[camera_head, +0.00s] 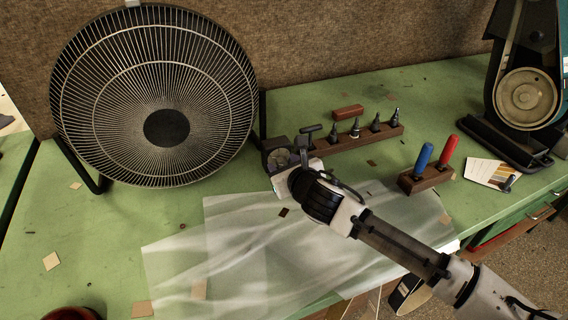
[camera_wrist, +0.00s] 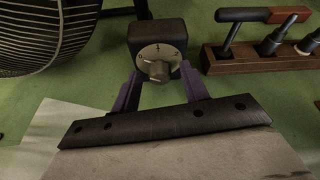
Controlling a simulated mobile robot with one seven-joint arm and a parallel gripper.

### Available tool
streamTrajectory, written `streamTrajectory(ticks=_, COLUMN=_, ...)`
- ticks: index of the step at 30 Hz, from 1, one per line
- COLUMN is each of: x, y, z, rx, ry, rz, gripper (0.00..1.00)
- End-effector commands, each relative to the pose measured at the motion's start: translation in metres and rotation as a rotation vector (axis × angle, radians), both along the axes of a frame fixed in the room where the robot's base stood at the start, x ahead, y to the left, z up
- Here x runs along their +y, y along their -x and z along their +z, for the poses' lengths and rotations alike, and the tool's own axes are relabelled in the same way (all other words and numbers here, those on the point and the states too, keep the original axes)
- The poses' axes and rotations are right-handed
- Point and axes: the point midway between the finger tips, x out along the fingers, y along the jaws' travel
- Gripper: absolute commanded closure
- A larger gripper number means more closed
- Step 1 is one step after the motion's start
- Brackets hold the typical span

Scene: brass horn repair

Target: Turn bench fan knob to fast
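The bench fan (camera_head: 130,60) stands at the back left of the green bench, with a dark round grille. It also shows in the wrist view (camera_wrist: 40,30). Its dark control box (camera_wrist: 150,32) sits beside the fan stand; in the head view the box (camera_head: 273,146) is partly hidden by my wrist. A silvery round knob (camera_wrist: 157,70) with a pale marked dial is on the box face. Its setting is too small to read. My gripper (camera_wrist: 161,72) is open, its purple fingers apart on either side of the knob. Contact with the knob cannot be told.
A wooden block (camera_head: 368,138) with several tools stands right of the control box. A smaller block (camera_head: 427,180) holds blue and red handled tools. A belt machine (camera_head: 525,95) is at the far right. A clear sheet (camera_head: 230,250) covers the front bench.

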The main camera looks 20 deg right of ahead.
Motion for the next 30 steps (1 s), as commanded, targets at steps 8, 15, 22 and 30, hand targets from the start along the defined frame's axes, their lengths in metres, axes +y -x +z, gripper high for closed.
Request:
streamTrajectory(ticks=8, x=0.0001, y=-0.0002, z=0.0001, rx=0.0, ry=0.0, rz=0.0, gripper=0.93)
streamTrajectory(ticks=15, x=-0.0002, y=-0.0001, z=0.0001, rx=0.001, ry=-0.012, rz=-0.001, gripper=0.98)
streamTrajectory(ticks=22, x=-0.0012, y=-0.0001, z=0.0005, rx=0.004, ry=-0.093, rz=0.0, gripper=0.98)
streamTrajectory(ticks=30, x=-0.0036, y=-0.0002, z=0.0007, rx=0.012, ry=-0.304, rz=0.0, gripper=0.98)
